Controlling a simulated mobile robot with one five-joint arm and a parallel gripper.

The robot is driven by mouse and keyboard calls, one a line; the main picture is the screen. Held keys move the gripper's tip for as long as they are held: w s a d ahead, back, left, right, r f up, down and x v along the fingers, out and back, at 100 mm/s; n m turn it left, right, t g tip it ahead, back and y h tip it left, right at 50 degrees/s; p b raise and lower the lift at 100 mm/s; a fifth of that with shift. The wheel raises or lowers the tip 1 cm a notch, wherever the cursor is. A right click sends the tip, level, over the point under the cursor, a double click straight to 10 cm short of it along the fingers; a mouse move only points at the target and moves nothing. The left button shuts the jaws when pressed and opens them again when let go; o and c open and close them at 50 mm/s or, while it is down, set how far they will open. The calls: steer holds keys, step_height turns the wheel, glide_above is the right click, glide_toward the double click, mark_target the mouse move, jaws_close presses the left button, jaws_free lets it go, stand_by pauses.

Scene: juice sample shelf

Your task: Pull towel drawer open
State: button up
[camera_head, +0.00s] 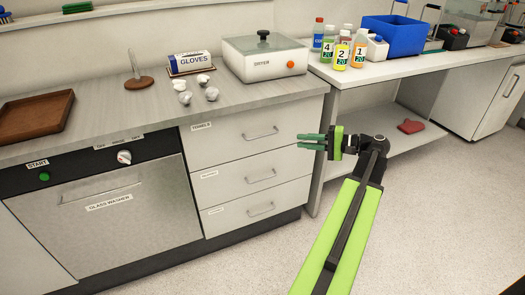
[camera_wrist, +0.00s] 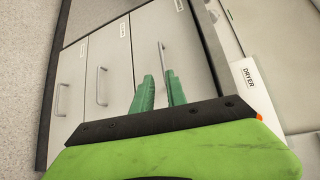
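The towel drawer (camera_head: 225,140) is the top one of a white stack of three and is shut flush. Its "TOWELS" label is at the upper left of its front. Its metal bar handle (camera_head: 261,133) is right of centre. My gripper (camera_head: 299,141) is to the right of the handle and apart from it, with green fingers parted and nothing between them. In the wrist view, the gripper (camera_wrist: 160,76) points at the drawer front (camera_wrist: 180,45). The handle (camera_wrist: 163,57) appears just beyond the fingertips, in line with the gap.
Two lower drawers (camera_head: 235,178) are shut beneath it. A glass washer (camera_head: 110,213) is at left. A bench with bottles (camera_head: 342,54) is at right. The floor in front is clear.

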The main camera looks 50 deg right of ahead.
steer(key=b+x, duration=0.2)
steer(key=x, duration=1.4)
steer(key=shift+w+r, duration=0.15)
steer(key=shift+w, duration=0.25)
steer(key=shift+c, duration=0.5)
jaws_close()
